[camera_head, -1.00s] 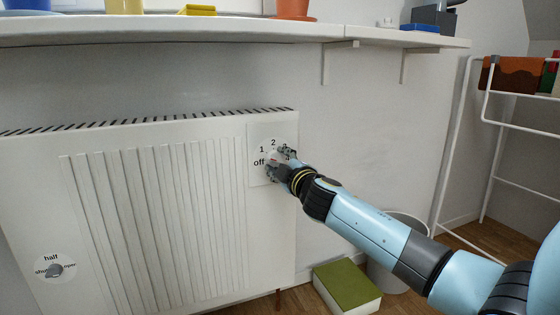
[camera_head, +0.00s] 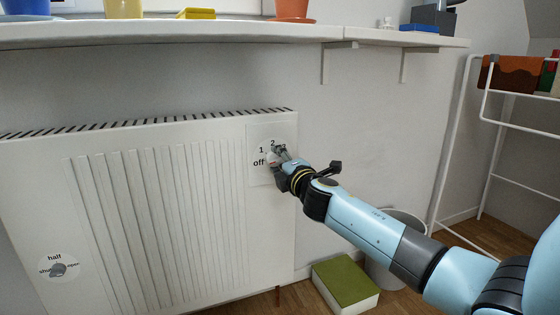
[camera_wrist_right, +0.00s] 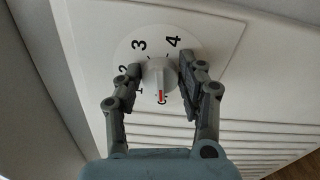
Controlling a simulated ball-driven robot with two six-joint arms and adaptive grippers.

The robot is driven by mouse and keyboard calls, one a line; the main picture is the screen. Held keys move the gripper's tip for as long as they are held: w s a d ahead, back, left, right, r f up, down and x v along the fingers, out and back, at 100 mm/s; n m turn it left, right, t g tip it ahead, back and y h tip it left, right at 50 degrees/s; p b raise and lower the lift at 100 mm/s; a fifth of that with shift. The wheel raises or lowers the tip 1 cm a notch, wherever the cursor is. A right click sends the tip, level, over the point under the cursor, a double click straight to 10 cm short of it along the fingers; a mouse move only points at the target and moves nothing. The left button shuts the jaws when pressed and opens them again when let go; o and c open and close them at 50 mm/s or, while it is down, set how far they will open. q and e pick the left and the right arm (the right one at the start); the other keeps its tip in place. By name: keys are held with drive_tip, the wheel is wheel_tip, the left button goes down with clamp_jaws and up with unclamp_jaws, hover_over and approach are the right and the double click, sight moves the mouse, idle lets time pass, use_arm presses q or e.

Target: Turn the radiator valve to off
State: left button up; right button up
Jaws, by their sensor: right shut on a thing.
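The radiator valve is a white knob (camera_wrist_right: 157,73) with a red mark, on a round dial marked off and several numbers. In the wrist view the red mark points at a label mostly hidden, seemingly "off", past the 1. The dial's plate (camera_head: 262,178) sits at the upper right of the white radiator (camera_head: 150,215). My right gripper (camera_head: 273,158) is at the dial, its fingers on either side of the knob; it also shows in the wrist view (camera_wrist_right: 159,78), shut on the knob. In the head view it hides most of the knob. My left gripper is out of view.
A second dial (camera_head: 58,269) marked shut, half and open is at the radiator's lower left. A shelf (camera_head: 230,32) with pots runs above. A green-topped box (camera_head: 345,284) and a bin (camera_head: 385,282) stand below my right arm. A white rack (camera_head: 446,150) is at right.

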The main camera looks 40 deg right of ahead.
drive_tip(key=shift+f, duration=0.15)
drive_tip(key=o, duration=1.1)
drive_tip(key=v, duration=1.2)
